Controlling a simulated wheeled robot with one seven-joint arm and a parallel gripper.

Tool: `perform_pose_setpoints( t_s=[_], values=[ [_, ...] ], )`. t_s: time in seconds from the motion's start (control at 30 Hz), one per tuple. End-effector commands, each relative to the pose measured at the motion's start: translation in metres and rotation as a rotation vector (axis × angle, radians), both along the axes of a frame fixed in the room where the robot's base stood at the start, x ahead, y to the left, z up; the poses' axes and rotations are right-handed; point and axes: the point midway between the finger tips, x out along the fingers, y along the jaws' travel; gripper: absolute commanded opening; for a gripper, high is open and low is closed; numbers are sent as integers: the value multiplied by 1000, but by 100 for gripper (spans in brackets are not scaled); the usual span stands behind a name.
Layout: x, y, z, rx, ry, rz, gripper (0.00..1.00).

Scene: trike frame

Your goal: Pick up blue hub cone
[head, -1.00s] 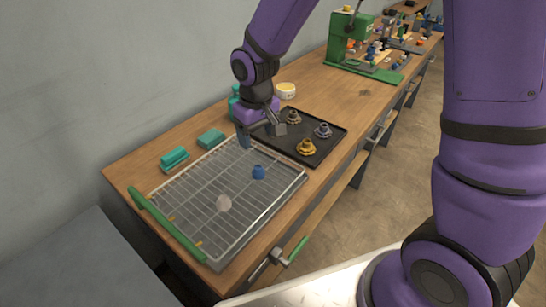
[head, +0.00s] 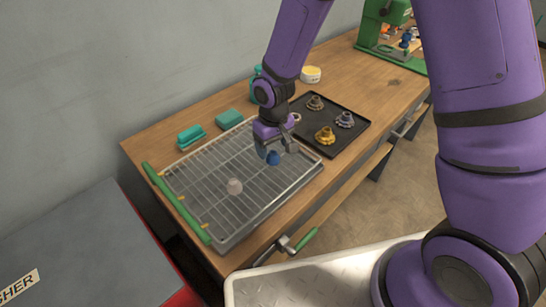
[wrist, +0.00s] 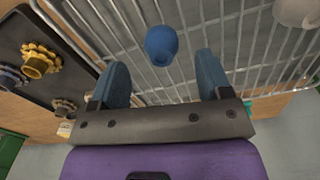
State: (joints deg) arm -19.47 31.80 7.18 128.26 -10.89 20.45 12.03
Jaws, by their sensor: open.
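The blue hub cone (head: 273,158) stands on the wire rack (head: 205,171), near its right end. In the wrist view the blue cone (wrist: 161,45) lies just beyond and between my fingertips, not touching them as far as I can tell. My gripper (head: 276,152) is open and empty, pointing down close over the cone. In the wrist view its two blue-grey fingers (wrist: 162,72) stand apart on either side of the cone's line.
A pale cone (head: 234,186) stands on the rack left of the blue one. A black tray (head: 333,145) with several toothed hubs is to the right. Teal blocks (head: 191,136), a teal bottle and a round tub (head: 311,74) are behind. The rack has a green handle (head: 177,203).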

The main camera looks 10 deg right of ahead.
Motion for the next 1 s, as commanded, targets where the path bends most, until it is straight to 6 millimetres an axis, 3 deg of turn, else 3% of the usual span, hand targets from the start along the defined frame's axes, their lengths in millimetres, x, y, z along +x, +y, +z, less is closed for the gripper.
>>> perform_pose_setpoints(
  t_s=[0.27, 0.57, 0.6, 0.83, 1.0],
  values=[
    [0, 2, -34, -1, 3, 0, 72],
    [1, 2, -38, 0, 0, -1, 72],
    [0, 2, -38, 0, 0, -1, 69],
    [0, 2, -38, 0, 0, -1, 16],
    [0, 2, -38, 0, 0, -1, 15]
  ],
)
